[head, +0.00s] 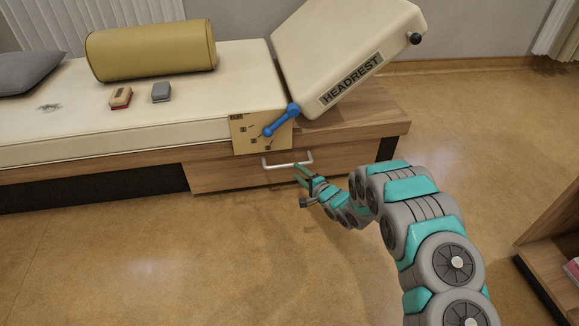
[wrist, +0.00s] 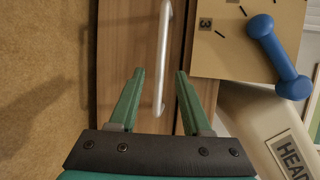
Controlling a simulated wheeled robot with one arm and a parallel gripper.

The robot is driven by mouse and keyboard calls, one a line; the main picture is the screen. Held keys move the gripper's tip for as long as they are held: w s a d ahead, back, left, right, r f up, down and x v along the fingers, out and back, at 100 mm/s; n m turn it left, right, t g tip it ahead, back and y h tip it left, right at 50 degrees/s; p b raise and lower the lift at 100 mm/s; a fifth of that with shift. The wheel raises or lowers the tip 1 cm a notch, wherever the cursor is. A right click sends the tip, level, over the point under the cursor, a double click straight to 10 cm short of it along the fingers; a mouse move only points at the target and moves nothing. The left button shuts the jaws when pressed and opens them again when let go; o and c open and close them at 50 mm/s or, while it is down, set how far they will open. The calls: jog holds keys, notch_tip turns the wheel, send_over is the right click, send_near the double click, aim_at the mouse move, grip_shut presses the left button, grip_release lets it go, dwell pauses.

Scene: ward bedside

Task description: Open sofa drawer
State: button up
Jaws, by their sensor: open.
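The sofa drawer (head: 222,178) is a wooden front low in the sofa base and looks shut. Its pale metal bar handle (head: 275,166) runs along the upper part of the front. My gripper (head: 299,171) is open just in front of the handle's right half. In the wrist view, the handle (wrist: 165,45) runs lengthwise between the two green fingers of my gripper (wrist: 160,73). The fingers stand apart on either side of it, with gaps. I cannot tell how deep the handle sits between them. The drawer front (wrist: 132,35) lies behind it.
A blue lever (head: 281,121) sits on a marked panel (head: 243,140) above the drawer, beside the raised headrest (head: 345,50). A yellow bolster (head: 150,50) and two small blocks lie on the sofa. A wooden shelf unit (head: 560,250) stands right. Floor in front is clear.

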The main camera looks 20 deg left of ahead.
aim_at(289, 165)
jog(key=shift+b+x, duration=0.5)
jog(key=shift+x, duration=3)
jog(key=shift+d, duration=0.1)
grip_shut()
